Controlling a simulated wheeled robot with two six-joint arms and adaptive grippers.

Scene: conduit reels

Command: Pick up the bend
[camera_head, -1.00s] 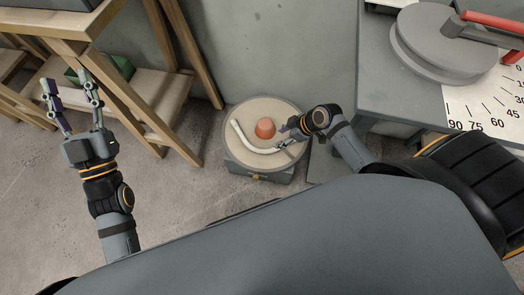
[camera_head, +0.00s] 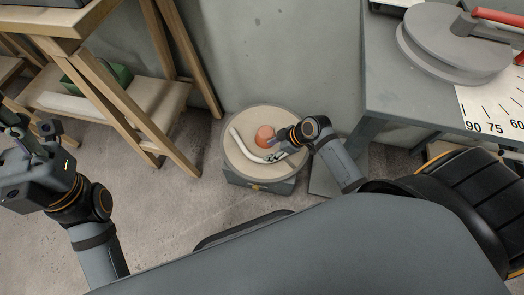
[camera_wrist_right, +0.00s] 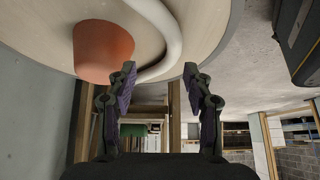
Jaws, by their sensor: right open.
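The bend is a white curved tube (camera_head: 239,142) lying on a round beige-topped stand (camera_head: 238,167) around an orange cone-like post (camera_head: 264,132). My right gripper (camera_head: 274,152) is open at the bend's right-hand part and hides some of it. In the right wrist view, the bend (camera_wrist_right: 168,32) curves past the orange post (camera_wrist_right: 100,52), and part of it shows between the open fingertips (camera_wrist_right: 160,73). I cannot tell whether the fingers touch it. My left gripper (camera_head: 32,128) is open and empty at the far left, away from the stand.
A wooden shelf (camera_head: 155,100) with a green box (camera_head: 108,76) stands left of the stand. A grey table (camera_head: 385,85) with a round bender (camera_head: 440,62) and an angle scale (camera_head: 492,105) stands to the right. A grey wall is close behind.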

